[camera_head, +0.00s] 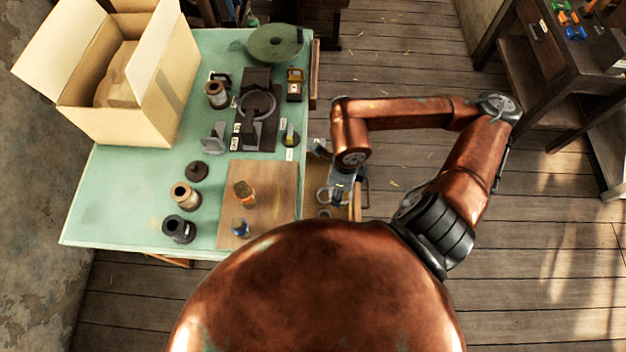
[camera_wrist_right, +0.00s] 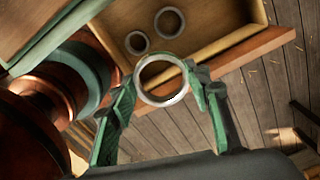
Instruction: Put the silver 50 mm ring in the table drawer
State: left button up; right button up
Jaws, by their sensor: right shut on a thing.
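My right gripper (camera_wrist_right: 160,78) is shut on a silver ring (camera_wrist_right: 162,101), with one green finger on each side of it. The ring's size cannot be read. The table drawer (camera_wrist_right: 222,42) is open, and two grey rings, one smaller (camera_wrist_right: 128,45) and one larger (camera_wrist_right: 158,24), lie inside it. In the wrist view the held ring appears just outside or above the drawer's wooden front; its exact height is unclear. In the head view my right gripper (camera_head: 342,182) hangs over the drawer (camera_head: 354,207) at the table's right edge. My left gripper is not in view.
The green table (camera_head: 120,190) holds an open cardboard box (camera_head: 110,115), a dark press fixture (camera_head: 257,120), a wooden board (camera_head: 265,185) with two small bottles, and several spools. Floor right of the drawer is clear.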

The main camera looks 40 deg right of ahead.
jog(key=m, duration=0.1)
jog(key=b, duration=0.2)
send_over(326, 174)
jog(key=f, duration=0.9)
jog(key=shift+s+a+f, duration=0.15)
jog(key=shift+s+f, duration=0.1)
jog(key=shift+s, duration=0.05)
jog(key=shift+w+d+f, duration=0.1)
jog(key=shift+w+f, duration=0.1)
jog(key=shift+f, duration=0.8)
jog(key=shift+w+d+f, duration=0.1)
jog(key=shift+w+f, duration=0.1)
jog(key=shift+f, duration=0.8)
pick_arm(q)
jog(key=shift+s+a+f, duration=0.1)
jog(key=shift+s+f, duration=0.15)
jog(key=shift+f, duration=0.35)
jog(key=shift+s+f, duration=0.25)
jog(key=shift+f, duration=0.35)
pick_arm(e)
jog(key=shift+f, duration=0.2)
jog(key=o, duration=0.7)
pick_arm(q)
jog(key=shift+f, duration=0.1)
